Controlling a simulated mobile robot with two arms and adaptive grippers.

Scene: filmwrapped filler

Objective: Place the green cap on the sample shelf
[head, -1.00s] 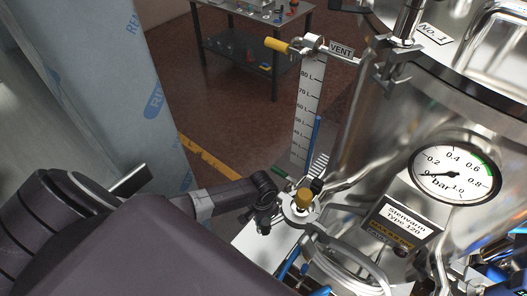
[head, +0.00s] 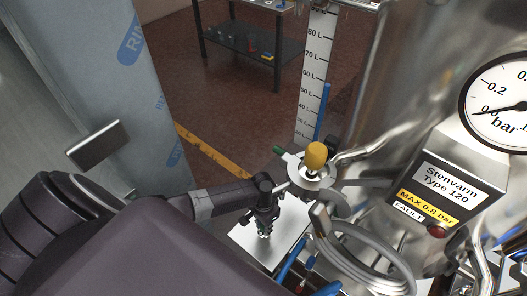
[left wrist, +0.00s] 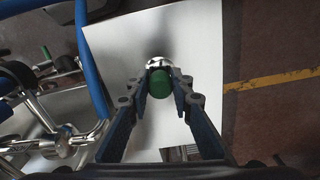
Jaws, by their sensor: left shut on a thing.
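My left gripper (head: 264,228) is shut on the green cap (left wrist: 160,83), which sits between its fingertips in the left wrist view. A shiny metal part shows at the cap's far end. In the head view the cap is mostly hidden by the fingers. The sample shelf, a pale flat plate (head: 285,228), lies beneath the gripper; it also shows in the left wrist view (left wrist: 200,40). I cannot tell whether the cap touches the plate. My right gripper is not in view.
A valve with a yellow knob (head: 315,156) and a green-ended handle (head: 279,150) stands just beyond the gripper. Blue tubes and a grey hose (head: 365,250) lie to the right, beside the steel tank with its gauge (head: 505,105). A film-wrapped column (head: 120,80) stands left.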

